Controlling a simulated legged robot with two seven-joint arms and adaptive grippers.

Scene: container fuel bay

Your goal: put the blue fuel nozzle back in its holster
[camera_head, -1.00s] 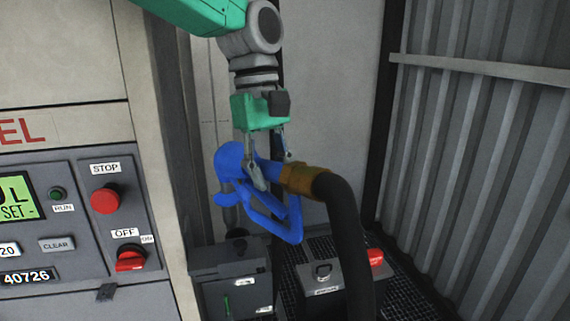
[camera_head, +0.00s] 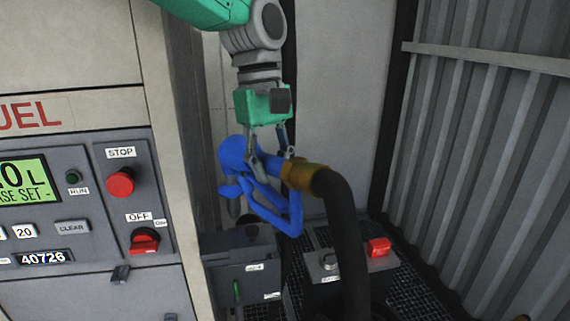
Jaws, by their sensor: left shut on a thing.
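The blue fuel nozzle (camera_head: 283,215) hangs in the middle of the head view, with a brass-coloured collar (camera_head: 302,177) and a black hose (camera_head: 347,235) running down from its right end. My left gripper (camera_head: 271,162) comes from above and is shut on the nozzle body. The nozzle's spout (camera_head: 232,204) points down at the left, close to the pump cabinet's side; its tip is partly hidden. I cannot clearly make out the holster. My right gripper is not in view.
The fuel pump panel (camera_head: 100,205) with a red STOP button (camera_head: 120,182) and red OFF switch (camera_head: 145,241) stands at the left. Grey boxes (camera_head: 245,270) and a red part (camera_head: 379,247) sit low on a dark grating. A corrugated wall (camera_head: 480,160) closes the right side.

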